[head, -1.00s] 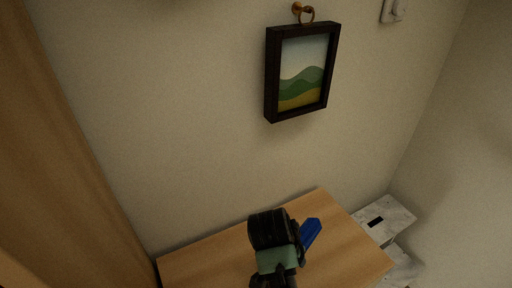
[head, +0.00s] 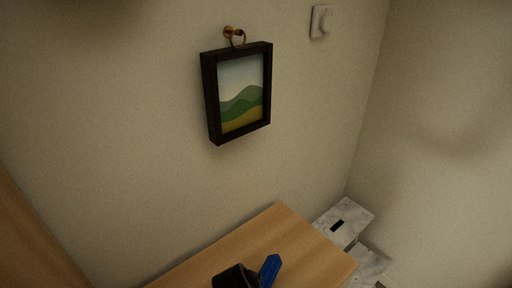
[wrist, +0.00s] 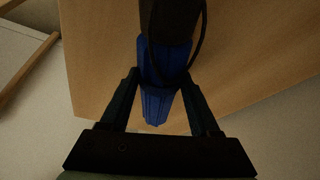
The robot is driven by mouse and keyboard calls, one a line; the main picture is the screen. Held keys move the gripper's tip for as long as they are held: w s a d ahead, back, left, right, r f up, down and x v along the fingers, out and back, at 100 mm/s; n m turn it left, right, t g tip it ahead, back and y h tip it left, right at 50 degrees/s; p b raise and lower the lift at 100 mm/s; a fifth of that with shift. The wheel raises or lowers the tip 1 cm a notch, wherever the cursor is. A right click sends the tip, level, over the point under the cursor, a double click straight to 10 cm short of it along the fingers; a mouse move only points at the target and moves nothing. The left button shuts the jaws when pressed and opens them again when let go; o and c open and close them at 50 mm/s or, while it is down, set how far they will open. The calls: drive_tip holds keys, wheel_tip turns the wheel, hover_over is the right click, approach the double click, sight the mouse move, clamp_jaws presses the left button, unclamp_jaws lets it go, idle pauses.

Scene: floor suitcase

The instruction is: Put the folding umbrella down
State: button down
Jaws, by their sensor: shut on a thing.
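The folding umbrella (wrist: 160,100) is blue with a dark handle part and a thin dark strap loop at the top of the wrist view. My gripper (wrist: 163,80) is shut on it, one finger on each side. In the head view the blue umbrella (head: 270,270) shows over the wooden top (head: 282,232), beside the dark end of my arm at the bottom edge. I cannot tell whether the umbrella touches the wood. The fingers are not clear in the head view.
A framed landscape picture (head: 240,92) hangs on the wall above the wooden top. A white marbled step-like piece (head: 346,218) stands at the right of the top. A tall wooden panel (head: 30,245) is at the lower left. The right part of the wooden top looks clear.

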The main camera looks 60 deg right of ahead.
drive_tip(key=shift+f, duration=0.1)
drive_tip(key=shift+c, duration=0.6)
unclamp_jaws()
drive_tip(key=shift+r, duration=0.25)
drive_tip(key=p+v, duration=0.1)
drive_tip(key=v, duration=1)
drive_tip(key=shift+a+r, duration=0.25)
drive_tip(key=shift+r, duration=0.1)
